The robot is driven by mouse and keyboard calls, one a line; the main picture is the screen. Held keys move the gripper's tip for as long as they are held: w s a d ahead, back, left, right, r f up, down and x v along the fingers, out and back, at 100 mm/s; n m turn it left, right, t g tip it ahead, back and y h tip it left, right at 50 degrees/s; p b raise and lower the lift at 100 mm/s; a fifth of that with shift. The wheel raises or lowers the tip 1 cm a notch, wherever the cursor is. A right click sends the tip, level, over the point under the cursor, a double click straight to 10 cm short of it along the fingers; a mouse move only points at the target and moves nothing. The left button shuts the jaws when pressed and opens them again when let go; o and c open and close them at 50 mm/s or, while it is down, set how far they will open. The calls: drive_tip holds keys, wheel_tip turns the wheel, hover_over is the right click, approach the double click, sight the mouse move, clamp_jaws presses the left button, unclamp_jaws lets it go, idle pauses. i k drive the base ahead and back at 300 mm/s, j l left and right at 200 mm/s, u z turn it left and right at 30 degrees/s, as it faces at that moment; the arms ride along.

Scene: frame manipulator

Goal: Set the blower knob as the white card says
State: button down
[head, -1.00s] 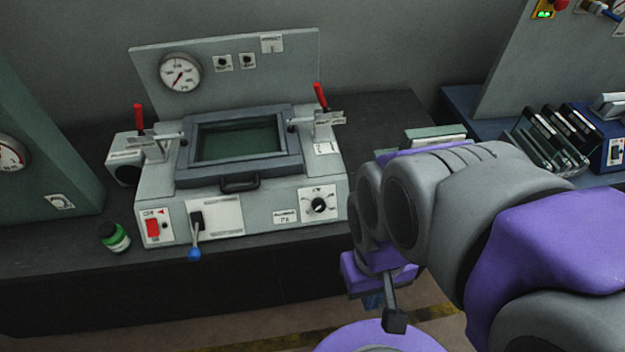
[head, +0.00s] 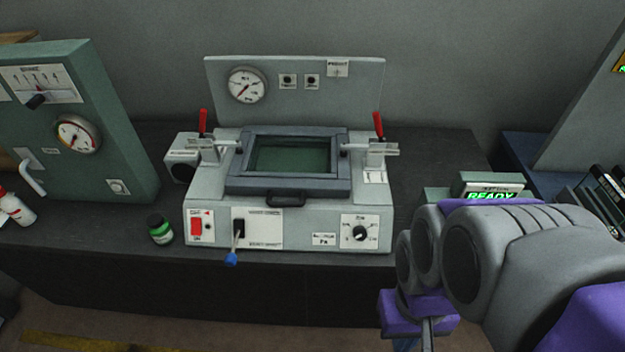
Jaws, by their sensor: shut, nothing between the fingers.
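A round black knob (head: 360,233) on a white dial plate sits at the right of the grey machine's front face. Its markings are too small to read, so I cannot tell whether it is the blower knob. A white card (head: 338,68) is fixed at the top right of the machine's back panel; its words are too small to read surely. My gripper (head: 427,336) is at the lower edge of the view, right of and nearer than the knob. It is shut and empty, partly cut off.
The grey machine (head: 210,220) has red-handled clamps, a red switch (head: 196,227) and a blue-tipped lever (head: 231,258). A green gauge cabinet (head: 120,150) is at left. A box with a green READY display (head: 490,195) is at right.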

sight(359, 232)
drive_tip(key=j+u, duration=0.1)
drive_tip(key=u, duration=0.6)
drive_tip(key=i+j+u, duration=0.25)
drive_tip(key=j+u, duration=0.15)
drive_tip(key=i+j+u, duration=0.6)
drive_tip(key=u, duration=0.2)
drive_tip(key=i+j, duration=0.25)
drive_tip(key=i, duration=0.2)
drive_tip(key=z, duration=3.5)
drive_tip(key=i+j+z, duration=0.1)
drive_tip(key=j+z, duration=0.2)
